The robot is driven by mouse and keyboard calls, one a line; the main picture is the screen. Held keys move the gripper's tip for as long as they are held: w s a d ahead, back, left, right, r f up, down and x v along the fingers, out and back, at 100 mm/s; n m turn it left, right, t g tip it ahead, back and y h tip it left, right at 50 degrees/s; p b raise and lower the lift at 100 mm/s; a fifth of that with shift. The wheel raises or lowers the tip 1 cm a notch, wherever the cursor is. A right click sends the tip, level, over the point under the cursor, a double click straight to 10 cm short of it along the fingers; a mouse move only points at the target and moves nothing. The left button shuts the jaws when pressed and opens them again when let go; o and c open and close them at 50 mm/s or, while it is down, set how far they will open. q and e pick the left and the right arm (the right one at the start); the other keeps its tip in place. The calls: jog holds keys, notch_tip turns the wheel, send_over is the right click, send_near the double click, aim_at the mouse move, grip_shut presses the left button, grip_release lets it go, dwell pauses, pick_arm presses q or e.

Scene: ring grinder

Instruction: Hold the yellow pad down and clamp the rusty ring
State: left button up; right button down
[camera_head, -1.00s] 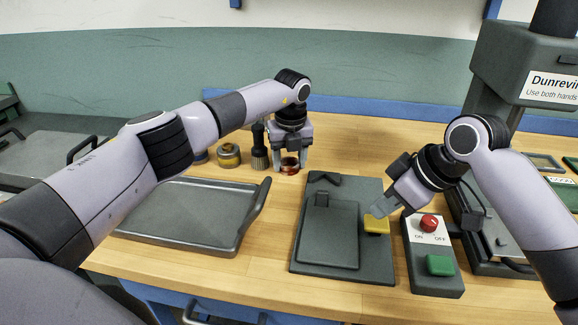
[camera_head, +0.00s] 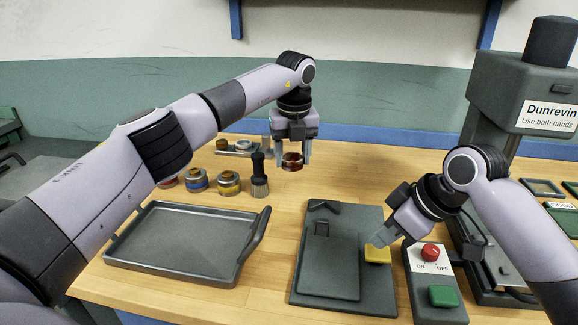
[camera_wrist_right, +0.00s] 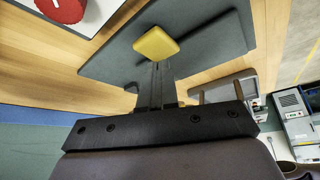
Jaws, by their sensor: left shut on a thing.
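The rusty ring (camera_head: 292,164), dark reddish-brown, is held between the fingers of my left gripper (camera_head: 293,154) above the wooden bench. The yellow pad (camera_head: 377,256) sits at the right edge of a dark fixture plate (camera_head: 375,223) with a raised flat block (camera_head: 328,265) and a V-shaped stop (camera_head: 323,206). My right gripper (camera_head: 376,242) is shut, its fingertips at the pad. The right wrist view shows the closed fingers (camera_wrist_right: 157,66) reaching the yellow pad (camera_wrist_right: 157,43); whether they press it down I cannot tell.
A grey tray (camera_head: 185,245) lies at left. Several small rings or jars (camera_head: 228,183) and a dark-handled tool (camera_head: 259,178) stand behind it.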

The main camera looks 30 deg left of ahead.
aim_at(377, 251)
pick_arm(q)
jog(key=s+d+m, duration=0.1)
jog(key=d, duration=0.2)
jog(key=s+d+f+m, duration=0.1)
jog(key=d, duration=0.2)
jog(key=s+d+f+m, duration=0.1)
jog(key=d+m, duration=0.1)
jog(key=d, duration=0.2)
jog(key=shift+s+f, duration=0.15)
jog(key=shift+s, duration=0.15)
pick_arm(e)
jog(key=shift+f, duration=0.4)
jog(key=shift+f, duration=1.15)
pick_arm(q)
jog(key=shift+f, duration=1.1)
jog(key=shift+f, duration=0.15)
